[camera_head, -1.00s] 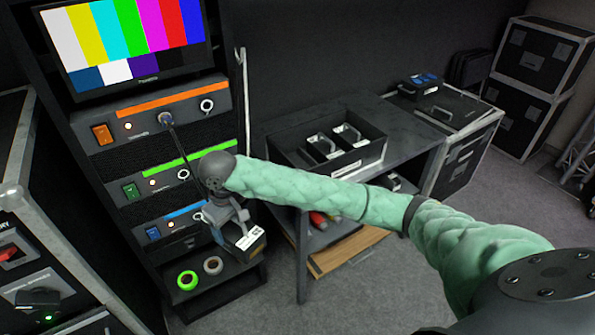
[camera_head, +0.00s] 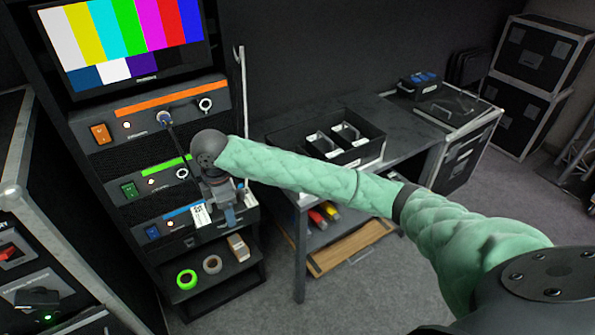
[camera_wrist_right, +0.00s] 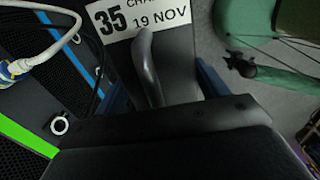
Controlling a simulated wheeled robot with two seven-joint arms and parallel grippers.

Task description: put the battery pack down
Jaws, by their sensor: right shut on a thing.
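The battery pack is a dark box with a white label (camera_head: 201,216), seen low in front of the rack's blue-striped unit in the head view. My right gripper (camera_head: 226,205) is shut on it and partly hides it. In the right wrist view the pack's label (camera_wrist_right: 140,15) reads "35" and "19 NOV", and its grey handle (camera_wrist_right: 148,65) stands between my blue fingers. The pack's underside is hidden, so I cannot tell whether it touches anything. My left gripper is not in view.
The rack shelf holds green tape (camera_head: 187,279), grey tape (camera_head: 212,264) and a tan block (camera_head: 238,247). A cable plug (camera_head: 165,118) sits in the orange-striped unit. A black bin (camera_head: 370,152) with handled boxes stands on the table (camera_head: 408,128), whose right part has free room.

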